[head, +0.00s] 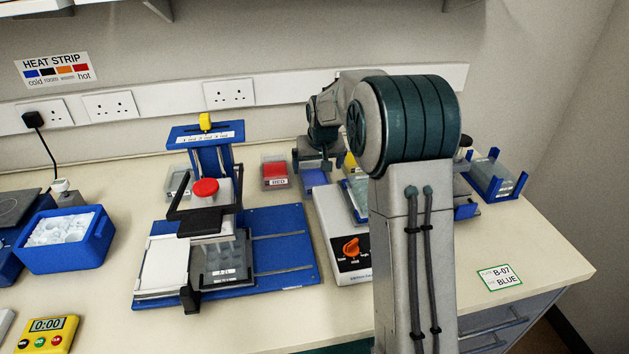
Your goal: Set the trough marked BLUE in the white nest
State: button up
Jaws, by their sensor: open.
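My gripper (319,163) points down at the back of the bench, small and partly lost against my wrist. It is open. Just below it is a small blue item (315,180), probably the trough marked BLUE; no label is readable on it. A trough with red contents and a RED label (275,171) stands to its left. A white slab (161,264) lies on the left of the blue base of the pipetting stand; I cannot tell whether it is the white nest. My arm hides part of the bench on the right.
The pipetting stand (282,228) has a red knob and a clear plate. A white device with an orange dial (351,247) stands right of it. A blue ice box (65,240) and yellow timer (48,335) are left. A card (499,278) reads B-07, BLUE. The front middle is clear.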

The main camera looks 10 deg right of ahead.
aim_at(314, 179)
jog(key=x, duration=0.2)
jog(key=p+x, duration=0.1)
jog(key=x, duration=0.1)
jog(key=shift+w+a, duration=0.2)
jog(key=shift+a, duration=0.1)
jog(key=shift+w+f, duration=0.15)
jog(key=shift+f, duration=0.25)
jog(key=shift+f+b, duration=0.25)
jog(key=shift+b, duration=0.05)
jog(key=c, duration=1.1)
jog(key=shift+o, duration=0.2)
jog(key=shift+r, duration=0.15)
